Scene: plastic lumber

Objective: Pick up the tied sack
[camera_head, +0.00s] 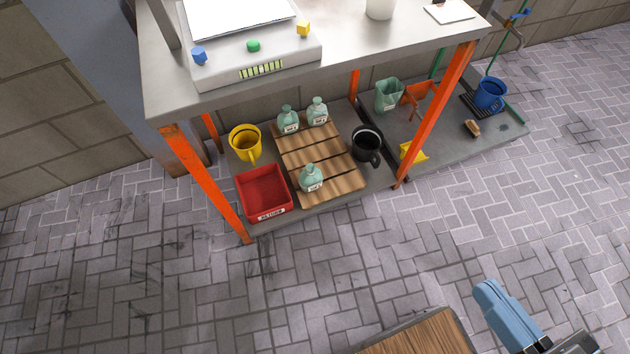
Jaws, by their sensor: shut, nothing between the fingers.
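Several pale green, round-bodied items with pinched necks and white labels are in the head view; they could be tied sacks or bottles, I cannot tell which. One stands alone at the front of a slatted wooden pallet (331,166), and this front item (311,179) is apart from the others. Two more, the back left item (288,121) and the back right item (318,112), stand side by side at the pallet's back edge. A blue part of my arm shows at the bottom right, far from the pallet. My gripper's fingers are not visible.
The pallet is on the lower shelf under a grey table (370,47) with orange legs (205,182). A red bin (263,193), yellow mug (245,142) and black mug (367,146) flank it. A wooden-topped surface (425,338) is at the bottom. Paved floor (300,290) in front is clear.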

